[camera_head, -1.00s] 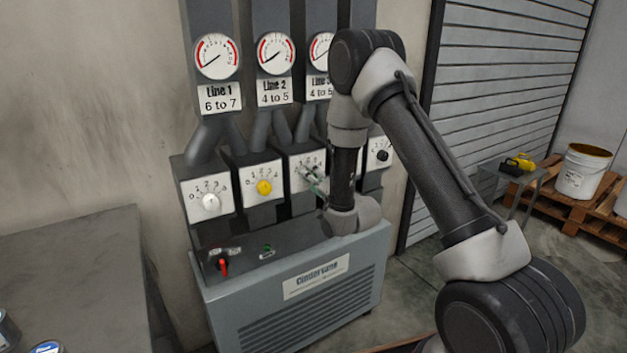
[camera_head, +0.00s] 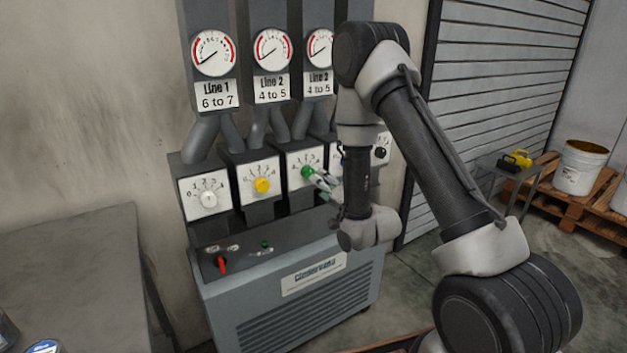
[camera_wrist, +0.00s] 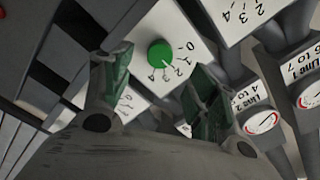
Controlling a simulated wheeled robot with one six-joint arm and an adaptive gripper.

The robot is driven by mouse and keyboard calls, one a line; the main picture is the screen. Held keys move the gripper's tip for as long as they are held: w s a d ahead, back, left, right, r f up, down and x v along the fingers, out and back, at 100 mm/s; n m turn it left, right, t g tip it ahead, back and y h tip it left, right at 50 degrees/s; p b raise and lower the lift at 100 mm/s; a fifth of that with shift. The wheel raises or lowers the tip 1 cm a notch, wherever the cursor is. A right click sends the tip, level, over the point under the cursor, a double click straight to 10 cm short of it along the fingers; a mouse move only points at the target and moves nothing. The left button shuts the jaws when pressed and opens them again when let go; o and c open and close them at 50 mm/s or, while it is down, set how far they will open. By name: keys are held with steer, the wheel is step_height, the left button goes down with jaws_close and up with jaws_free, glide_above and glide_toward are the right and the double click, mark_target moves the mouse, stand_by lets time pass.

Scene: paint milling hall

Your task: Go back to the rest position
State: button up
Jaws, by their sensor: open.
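My gripper (camera_head: 324,184) is in front of the third dial of the chiller panel, and its jaws point at the green knob (camera_head: 307,172). In the wrist view my gripper (camera_wrist: 158,95) is open, with its two green-padded fingers spread wide and nothing between them. The green knob (camera_wrist: 160,53) shows beyond the fingertips, clear of both fingers. Its pointer is near the 2 to 3 side of the scale.
A red switch (camera_head: 221,264) is on the chiller cabinet (camera_head: 300,310). A grey table (camera_head: 70,260) stands at left.

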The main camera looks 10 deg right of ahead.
steer(key=s+d+f+n+g+h, duration=0.1)
steer(key=s+f+n+g, duration=0.2)
steer(key=f, duration=0.4)
steer(key=s+d+f+n+g+h, duration=0.1)
steer(key=s+f+g+h, duration=0.15)
steer(key=f+g, duration=0.35)
steer(key=s+d+f+n+g, duration=0.1)
steer(key=s+d+n+g, duration=0.15)
steer(key=s, duration=0.35)
steer(key=s+d+r+n+h, duration=0.1)
steer(key=s+d+r, duration=0.3)
steer(key=s+r, duration=0.8)
steer(key=s+d+r+g+h, duration=0.1)
steer(key=s+d+r, duration=0.3)
steer(key=s+r, duration=0.9)
step_height(320, 180, up, 8)
steer(key=shift+s+d+r+n, duration=0.15)
steer(key=shift+s+n, duration=0.15)
steer(key=shift+n, duration=0.05)
steer(key=shift+g, duration=0.25)
